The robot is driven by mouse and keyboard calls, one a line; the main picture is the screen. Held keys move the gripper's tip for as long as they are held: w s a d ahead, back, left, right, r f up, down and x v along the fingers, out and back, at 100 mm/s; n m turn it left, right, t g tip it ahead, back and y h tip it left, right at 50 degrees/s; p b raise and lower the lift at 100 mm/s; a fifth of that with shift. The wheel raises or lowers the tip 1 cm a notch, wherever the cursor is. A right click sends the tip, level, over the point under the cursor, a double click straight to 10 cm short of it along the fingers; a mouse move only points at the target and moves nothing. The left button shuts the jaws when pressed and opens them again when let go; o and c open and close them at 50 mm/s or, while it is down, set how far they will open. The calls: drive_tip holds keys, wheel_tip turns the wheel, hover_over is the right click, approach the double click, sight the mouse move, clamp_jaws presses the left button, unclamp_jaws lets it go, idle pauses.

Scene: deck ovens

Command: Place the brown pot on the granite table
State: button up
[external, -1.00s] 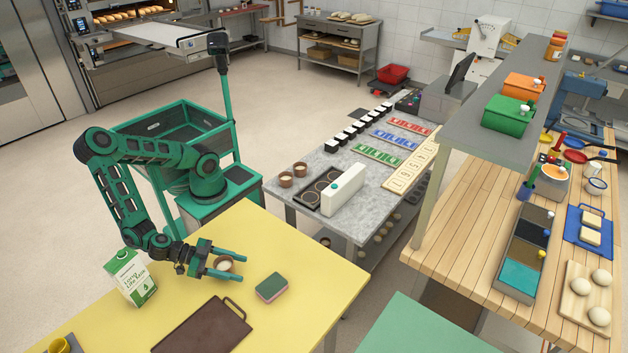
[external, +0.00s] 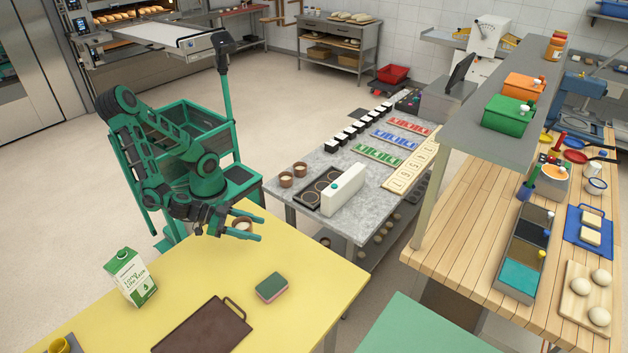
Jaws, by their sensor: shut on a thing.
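A small brown pot with a pale top (external: 242,225) sits between the fingers of my gripper (external: 248,228), which is shut on it. The fingers partly hide the pot. My gripper is over the far edge of the yellow table (external: 290,245), near its back corner; I cannot tell its exact height. The grey granite table (external: 292,208) stands to the right and beyond the yellow one. Two similar brown pots, one nearer (external: 286,179) and one farther (external: 300,169), stand at its left end.
A dark tray with round hollows (external: 311,198) and a long white block (external: 343,189) lie on the granite table. Several black-and-white pieces line its back edge. A carton (external: 130,277), sponge (external: 271,288) and brown board (external: 203,330) are on the yellow table.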

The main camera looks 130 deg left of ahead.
wheel_tip(320, 180, up, 26)
drive_tip(key=w+a+f+m+t+h, duration=0.1)
drive_tip(key=w+a+f, duration=0.3)
drive_tip(key=w+a, duration=0.3)
drive_tip(key=w+a+f+m, duration=0.1)
drive_tip(key=w+a+f, duration=0.3)
drive_tip(key=w+a, duration=0.3)
drive_tip(key=a+f+m+t+h, duration=0.1)
drive_tip(key=a+f+m+h, duration=0.15)
drive_tip(key=a, duration=1.75)
drive_tip(key=s+a+h, duration=0.2)
drive_tip(key=s+a, duration=0.2)
drive_tip(key=a, duration=0.4)
wheel_tip(320, 180, up, 11)
drive_tip(key=m+t+h, duration=0.1)
drive_tip(key=m+h, duration=0.2)
hover_over(319, 167)
wheel_tip(319, 167, down, 37)
drive_tip(key=shift+w+d+f, duration=0.15)
